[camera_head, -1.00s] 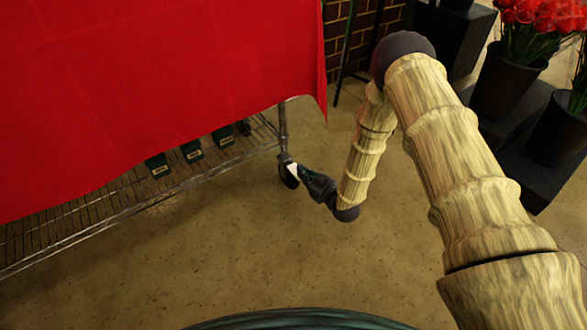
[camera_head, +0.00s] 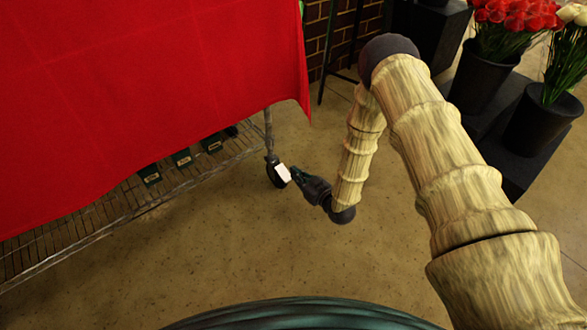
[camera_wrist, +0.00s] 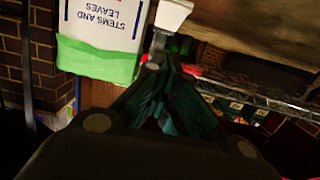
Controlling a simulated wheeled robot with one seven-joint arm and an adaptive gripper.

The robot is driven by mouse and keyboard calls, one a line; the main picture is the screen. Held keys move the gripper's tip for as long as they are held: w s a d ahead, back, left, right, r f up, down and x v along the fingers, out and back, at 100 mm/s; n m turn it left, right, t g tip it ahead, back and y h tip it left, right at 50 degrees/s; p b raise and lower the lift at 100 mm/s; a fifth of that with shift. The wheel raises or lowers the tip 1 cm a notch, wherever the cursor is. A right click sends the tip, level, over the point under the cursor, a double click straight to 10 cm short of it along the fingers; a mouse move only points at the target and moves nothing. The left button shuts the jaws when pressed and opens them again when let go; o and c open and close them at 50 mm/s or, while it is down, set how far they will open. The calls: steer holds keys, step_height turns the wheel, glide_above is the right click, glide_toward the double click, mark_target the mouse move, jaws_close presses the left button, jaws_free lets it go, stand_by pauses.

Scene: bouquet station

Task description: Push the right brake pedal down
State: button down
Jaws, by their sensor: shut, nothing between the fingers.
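The brake pedal, a small white tab (camera_head: 283,173), sits at the black caster wheel (camera_head: 272,178) under the right corner of the cart. In the wrist view, the white tab (camera_wrist: 173,14) is at the top centre, just beyond my fingertips. My gripper (camera_head: 295,176) is shut and empty, with its tips right beside the pedal on its right side. In the wrist view, my gripper's dark green fingers (camera_wrist: 158,62) meet near the centre. I cannot tell whether they touch the pedal. The wheel is partly hidden behind the pedal.
A red cloth (camera_head: 150,80) covers the cart above a wire shelf (camera_head: 100,213) with several dark boxes. Dark flower buckets (camera_head: 480,75) stand at the right. The wrist view shows a white bin (camera_wrist: 103,22) marked "STEMS AND LEAVES". The floor (camera_head: 230,255) in front is clear.

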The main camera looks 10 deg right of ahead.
steer(key=s+d+f+p, duration=0.1)
steer(key=s+d+p, duration=0.1)
steer(key=s+d, duration=0.2)
steer(key=shift+s+p, duration=0.35)
steer(key=shift+s, duration=1.05)
steer(key=shift+f, duration=0.1)
steer(key=s+d+f+m+g+h+p, duration=0.1)
steer(key=s+f+m+g+h, duration=0.15)
steer(key=s, duration=0.55)
steer(key=s+d+f+m+g+h, duration=0.1)
steer(key=s+d+f+g+h, duration=0.2)
steer(key=s, duration=0.6)
steer(key=s+d+r+m+g+h+p, duration=0.1)
steer(key=s+r+m+g, duration=0.2)
steer(key=s, duration=0.8)
steer(key=s+d+r+g+h+p, duration=0.15)
steer(key=s+r+g, duration=0.35)
steer(key=s, duration=0.6)
step_height(320, 180, up, 36)
steer(key=p, duration=3.6)
steer(key=shift+f+p, duration=0.15)
steer(key=shift+p, duration=0.15)
